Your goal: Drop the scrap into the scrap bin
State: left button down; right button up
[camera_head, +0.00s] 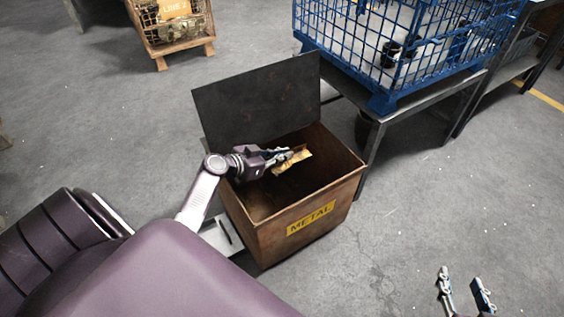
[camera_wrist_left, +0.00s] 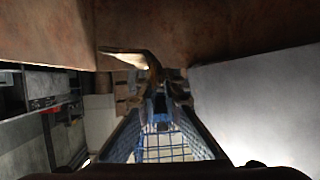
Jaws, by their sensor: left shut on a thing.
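The scrap is a bent, yellowish-brown piece (camera_head: 293,162). My left gripper (camera_head: 284,157) is shut on it and holds it over the open mouth of the bin, inside the rim outline. The scrap bin (camera_head: 257,231) is a rusty brown box with a yellow METAL label and its dark lid (camera_head: 258,100) raised at the back. In the left wrist view the scrap (camera_wrist_left: 133,58) sticks out past the fingertips (camera_wrist_left: 154,96). My right gripper (camera_head: 464,288) is open and empty over the floor at the lower right; its arm is mostly out of view.
A blue wire cage (camera_head: 352,45) stands on a dark metal table (camera_head: 418,98) behind and right of the bin. A wooden crate (camera_head: 176,48) with a LINE label stands at the back left.

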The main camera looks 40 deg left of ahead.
pick_arm(q)
jog(key=c, duration=2)
grip_release()
jog(key=v, duration=1.2)
jog(key=shift+d, duration=0.15)
